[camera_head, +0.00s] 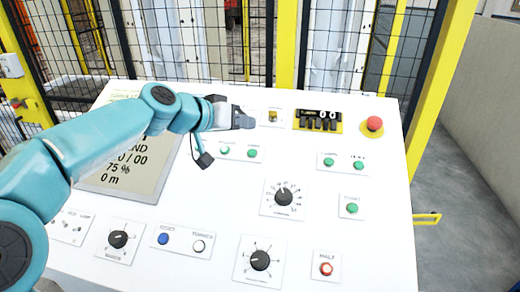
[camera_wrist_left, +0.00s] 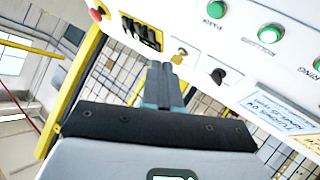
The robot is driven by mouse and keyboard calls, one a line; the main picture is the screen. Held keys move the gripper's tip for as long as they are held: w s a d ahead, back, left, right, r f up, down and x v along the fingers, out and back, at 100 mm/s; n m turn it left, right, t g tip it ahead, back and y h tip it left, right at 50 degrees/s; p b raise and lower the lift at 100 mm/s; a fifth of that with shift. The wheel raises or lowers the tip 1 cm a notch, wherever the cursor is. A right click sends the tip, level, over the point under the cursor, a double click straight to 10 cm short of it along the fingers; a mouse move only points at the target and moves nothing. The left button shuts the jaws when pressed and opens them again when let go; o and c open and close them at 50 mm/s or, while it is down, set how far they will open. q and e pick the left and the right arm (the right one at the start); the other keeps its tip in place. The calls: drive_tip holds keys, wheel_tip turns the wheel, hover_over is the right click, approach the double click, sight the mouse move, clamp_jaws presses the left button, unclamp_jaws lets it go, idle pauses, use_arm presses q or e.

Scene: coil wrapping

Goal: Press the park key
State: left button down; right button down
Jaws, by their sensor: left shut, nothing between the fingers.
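The park key is a round green button labelled PARK (camera_wrist_left: 215,9) at the top edge of the left wrist view. In the head view it appears to be the right one of a pair of green buttons (camera_head: 252,153); its label is too small to read there. My left gripper (camera_head: 243,121) is shut and empty over the panel's upper part, beyond and slightly left of that button. In the left wrist view its closed fingertips (camera_wrist_left: 166,68) point near a yellow key switch, apart from the PARK button. My right gripper is not in view.
My left arm covers part of a display (camera_head: 130,178). A mesh fence stands behind.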

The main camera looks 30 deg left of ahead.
sight(252, 153)
use_arm(q)
drive_tip(key=f+b, duration=0.1)
drive_tip(key=f, duration=0.1)
drive_tip(key=w+f+b, duration=0.1)
drive_tip(key=f+b, duration=0.1)
drive_tip(key=w+a+f+b, duration=0.1)
drive_tip(key=f, duration=0.2)
drive_tip(key=shift+w, duration=0.2)
drive_tip(key=shift+a+f+b, duration=0.1)
drive_tip(key=shift+f+b, duration=0.25)
drive_tip(key=shift+b, duration=0.15)
drive_tip(key=shift+w+f, duration=0.1)
drive_tip(key=shift+w, duration=0.15)
idle(1.6)
drive_tip(key=shift+w+f+b, duration=0.15)
drive_tip(key=shift+f+b, duration=0.25)
drive_tip(key=shift+b, duration=0.1)
